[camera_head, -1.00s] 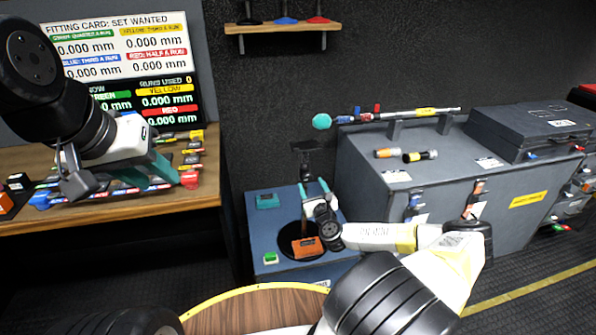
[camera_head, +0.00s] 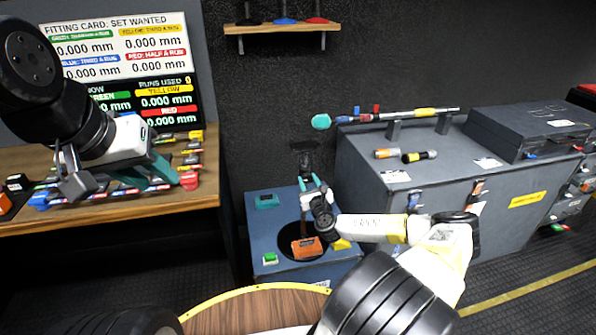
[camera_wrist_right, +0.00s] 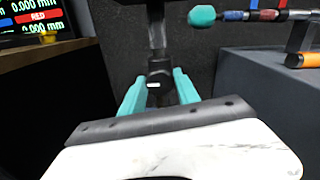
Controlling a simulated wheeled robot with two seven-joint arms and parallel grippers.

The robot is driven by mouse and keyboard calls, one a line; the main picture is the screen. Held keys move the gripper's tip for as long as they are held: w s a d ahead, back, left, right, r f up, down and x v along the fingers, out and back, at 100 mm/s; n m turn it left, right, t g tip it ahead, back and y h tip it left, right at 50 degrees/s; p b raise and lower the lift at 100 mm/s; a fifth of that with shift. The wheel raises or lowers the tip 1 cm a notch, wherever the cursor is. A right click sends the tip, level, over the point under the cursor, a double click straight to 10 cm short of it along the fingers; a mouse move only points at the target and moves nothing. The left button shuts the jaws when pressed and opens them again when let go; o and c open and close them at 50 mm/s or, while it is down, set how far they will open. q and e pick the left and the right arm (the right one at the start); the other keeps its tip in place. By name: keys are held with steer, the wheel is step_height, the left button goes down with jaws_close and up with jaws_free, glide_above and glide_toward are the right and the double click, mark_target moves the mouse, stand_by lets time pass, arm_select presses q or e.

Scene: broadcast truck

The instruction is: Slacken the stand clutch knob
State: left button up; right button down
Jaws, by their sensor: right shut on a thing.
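A dark stand (camera_head: 304,150) rises from a round black base on the blue-grey box, and its upright shows in the right wrist view (camera_wrist_right: 156,35). My right gripper (camera_head: 312,184) is at the stand's upright, its teal fingers to either side of a small dark part with a pale mark, which I take for the clutch knob (camera_wrist_right: 158,78). The fingers are shut on it; the gripper body hides its lower side. My left gripper (camera_head: 160,170) hangs over the wooden bench at left; its finger gap is not clear.
The blue-grey box (camera_head: 262,225) also carries an orange block (camera_head: 307,248), a green button (camera_head: 270,258) and a teal piece (camera_head: 266,200). A grey case (camera_head: 375,215) with a long rod (camera_head: 395,115) stands to the right. Coloured parts crowd the bench (camera_head: 150,217).

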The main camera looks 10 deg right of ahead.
steer(key=shift+n, duration=0.3)
steer(key=n, duration=0.3)
steer(key=shift+a+n, duration=0.1)
steer(key=shift+n, duration=0.2)
steer(key=n, duration=0.4)
steer(key=shift+n, duration=0.3)
steer(key=n, duration=0.3)
steer(key=shift+n, duration=0.3)
steer(key=n, duration=0.4)
steer(key=shift+n, duration=0.3)
steer(key=n, duration=0.6)
steer(key=shift+f, duration=0.1)
steer(key=n, duration=0.5)
steer(key=shift+f+n, duration=0.1)
steer(key=shift+n, duration=0.3)
steer(key=shift+s, duration=0.1)
